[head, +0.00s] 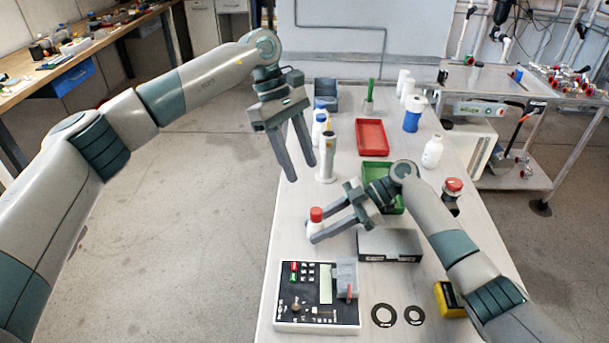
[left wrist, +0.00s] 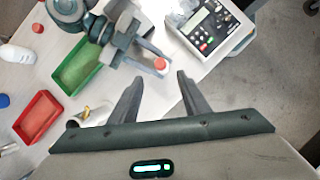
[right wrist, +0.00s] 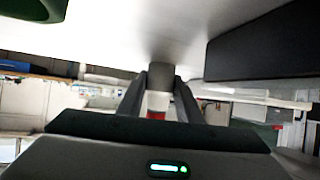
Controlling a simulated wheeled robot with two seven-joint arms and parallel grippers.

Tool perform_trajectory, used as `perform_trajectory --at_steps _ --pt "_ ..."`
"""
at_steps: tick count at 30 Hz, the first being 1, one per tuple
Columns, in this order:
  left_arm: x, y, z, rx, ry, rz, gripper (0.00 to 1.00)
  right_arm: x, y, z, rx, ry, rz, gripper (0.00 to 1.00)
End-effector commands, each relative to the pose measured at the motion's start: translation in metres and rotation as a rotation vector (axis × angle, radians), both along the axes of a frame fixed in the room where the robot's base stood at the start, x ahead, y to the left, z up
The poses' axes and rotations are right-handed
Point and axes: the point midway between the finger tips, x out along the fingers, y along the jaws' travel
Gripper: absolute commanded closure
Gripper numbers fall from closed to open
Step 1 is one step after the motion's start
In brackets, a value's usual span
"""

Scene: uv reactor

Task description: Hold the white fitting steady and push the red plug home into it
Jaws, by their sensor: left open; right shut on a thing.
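The white fitting (head: 316,228) is upright near the table's left edge, with the red plug (head: 316,214) at its top. My right gripper (head: 312,232) is shut on the fitting from the right. In the right wrist view the white fitting (right wrist: 158,101) and the red plug (right wrist: 156,116) show between the fingers. My left gripper (head: 300,172) is open and empty, above and behind the plug. In the left wrist view the red plug (left wrist: 160,64) shows just beyond the gap between the open fingers. How deep the plug sits is too small to tell.
A control box (head: 317,310) stands in front of the fitting, and a dark flat box (head: 389,246) to its right. Behind are a pale cylinder (head: 326,160), a green tray (head: 398,204) and a red tray (head: 371,137). Two black rings (head: 384,315) lie at front right.

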Motion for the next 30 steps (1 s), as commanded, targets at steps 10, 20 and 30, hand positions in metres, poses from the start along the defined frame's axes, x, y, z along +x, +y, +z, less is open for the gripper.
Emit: perform_trajectory --at_steps 10,20,30 --pt "0.0016 0.0024 0.0068 0.000 0.000 0.000 0.57 0.0001 0.0001 0.0003 0.000 0.000 0.000 0.81" --pt "0.0016 0.0023 0.0065 0.000 0.000 0.000 0.57 0.0001 0.0000 0.0002 0.000 0.000 0.000 0.81" --pt "-0.0028 -0.0044 0.0047 0.033 -0.035 -0.044 1.00 0.0001 0.0001 0.0003 0.000 0.000 0.000 0.81"
